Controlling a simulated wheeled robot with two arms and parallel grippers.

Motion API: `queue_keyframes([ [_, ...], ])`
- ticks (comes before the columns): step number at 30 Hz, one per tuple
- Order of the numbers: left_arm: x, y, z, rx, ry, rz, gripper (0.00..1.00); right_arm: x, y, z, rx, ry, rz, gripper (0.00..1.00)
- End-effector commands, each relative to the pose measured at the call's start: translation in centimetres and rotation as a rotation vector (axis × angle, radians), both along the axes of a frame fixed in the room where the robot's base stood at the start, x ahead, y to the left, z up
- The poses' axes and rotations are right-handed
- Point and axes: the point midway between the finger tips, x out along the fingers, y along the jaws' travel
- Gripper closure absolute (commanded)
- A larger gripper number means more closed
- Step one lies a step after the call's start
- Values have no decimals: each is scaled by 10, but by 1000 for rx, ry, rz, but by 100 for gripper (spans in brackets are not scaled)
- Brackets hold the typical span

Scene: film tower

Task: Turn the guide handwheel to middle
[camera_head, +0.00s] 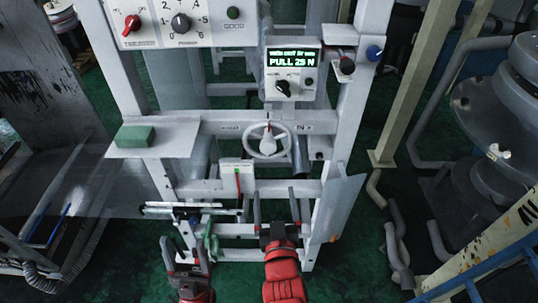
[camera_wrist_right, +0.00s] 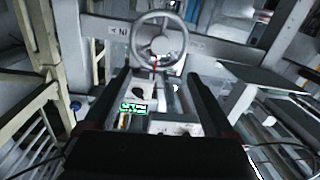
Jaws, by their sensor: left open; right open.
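The guide handwheel (camera_head: 268,153) is a pale spoked ring on the grey crossbar of the frame, with a small red mark near its top in the head view. It also shows in the right wrist view (camera_wrist_right: 136,38), where the picture looks turned over and the red mark is on the lower side. My right gripper (camera_head: 276,210), on the red arm, is open and empty below the wheel, apart from it. Its two dark fingers (camera_wrist_right: 162,85) point toward the wheel. My left gripper (camera_head: 186,248) is open at the lower left, away from the wheel. Small labels beside the wheel are hard to read.
A display box (camera_head: 292,70) above the wheel reads "PULL 25 N". A panel with red and black knobs (camera_head: 181,23) is at the upper left. A green block (camera_head: 135,135) lies on a side shelf. Frame posts and a horizontal rod (camera_head: 185,208) stand near my grippers.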

Motion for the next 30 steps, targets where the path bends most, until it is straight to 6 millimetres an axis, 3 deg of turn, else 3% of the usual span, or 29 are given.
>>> queue_keyframes([
  [15, 0, 0, -94, 0, 0, 0, 32, 74, 5, -9, -6, -5, -1, 11],
  [17, 0, 0, -82, 0, 1, 0, 32, 89, 6, 1, -9, 2, -2, 11],
  [24, 0, 0, -63, 0, 0, 0, 32, 135, 9, 2, -11, 7, -1, 11],
  [30, 0, 0, -56, 0, 0, 0, 32, 155, 12, 0, -12, 6, 1, 11],
])
